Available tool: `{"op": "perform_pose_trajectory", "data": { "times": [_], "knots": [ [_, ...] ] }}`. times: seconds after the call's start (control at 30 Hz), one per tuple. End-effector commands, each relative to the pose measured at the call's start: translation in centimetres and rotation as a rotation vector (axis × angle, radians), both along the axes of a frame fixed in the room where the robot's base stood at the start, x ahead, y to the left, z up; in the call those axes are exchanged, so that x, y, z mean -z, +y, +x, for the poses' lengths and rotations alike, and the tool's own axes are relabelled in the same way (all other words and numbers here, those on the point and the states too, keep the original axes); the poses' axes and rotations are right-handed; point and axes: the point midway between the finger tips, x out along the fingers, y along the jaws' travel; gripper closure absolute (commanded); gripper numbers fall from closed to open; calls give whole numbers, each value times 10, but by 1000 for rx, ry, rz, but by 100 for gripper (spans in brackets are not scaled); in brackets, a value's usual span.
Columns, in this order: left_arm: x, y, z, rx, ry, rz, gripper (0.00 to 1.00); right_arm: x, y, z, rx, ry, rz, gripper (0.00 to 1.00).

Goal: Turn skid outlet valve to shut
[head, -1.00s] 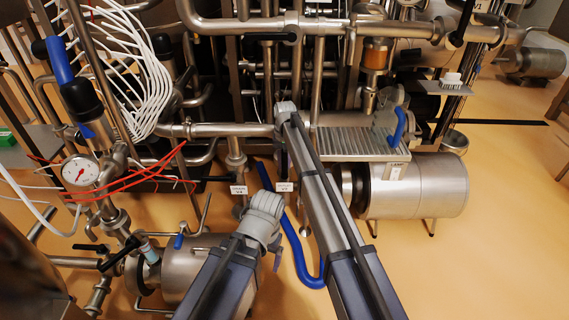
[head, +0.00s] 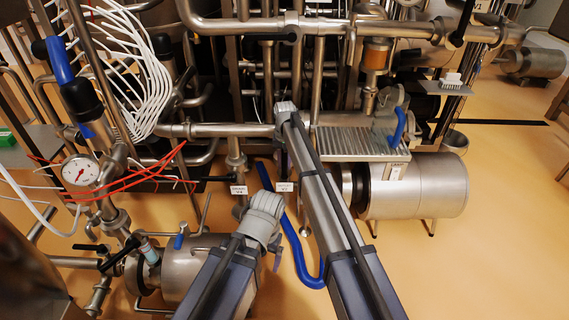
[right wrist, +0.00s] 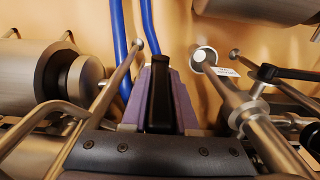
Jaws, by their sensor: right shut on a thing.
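My right gripper (head: 281,160) points down at the pipework in the middle of the head view, mostly hidden behind its own wrist. In the right wrist view its purple-grey fingers (right wrist: 160,105) are shut on a black lever handle (right wrist: 161,98), which lies between them. The valve body under this handle is hidden. A white tag (head: 285,187) hangs just below the right gripper; its print is too small to read surely. My left gripper (head: 277,258) shows only as a small grey part beside its wrist at the lower middle, and its jaws cannot be made out.
Another black lever (head: 215,179) with a white tag (head: 239,190) is just left; this lever also shows in the right wrist view (right wrist: 290,73). A blue hose (head: 296,245) runs below. A steel motor (head: 425,187) stands right. Open floor lies at the lower right.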

Motion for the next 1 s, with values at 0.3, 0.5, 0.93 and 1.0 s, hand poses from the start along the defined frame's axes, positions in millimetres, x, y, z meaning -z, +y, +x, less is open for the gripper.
{"op": "perform_pose_trajectory", "data": {
  "times": [0.3, 0.5, 0.93, 1.0],
  "knots": [
    [3, 0, 0, 0, 0, 0, 10, 2, -9, -1, 4, 1, 98, 100],
    [15, 0, 0, 1, -1, 2, 10, 6, -20, -1, 4, 1, 280, 100],
    [20, 1, 0, 1, -1, 4, 10, 4, -23, -1, -1, 1, 373, 100],
    [20, 1, 0, 1, -1, 4, 10, 4, -23, -1, -1, 1, 372, 100]
  ]
}}
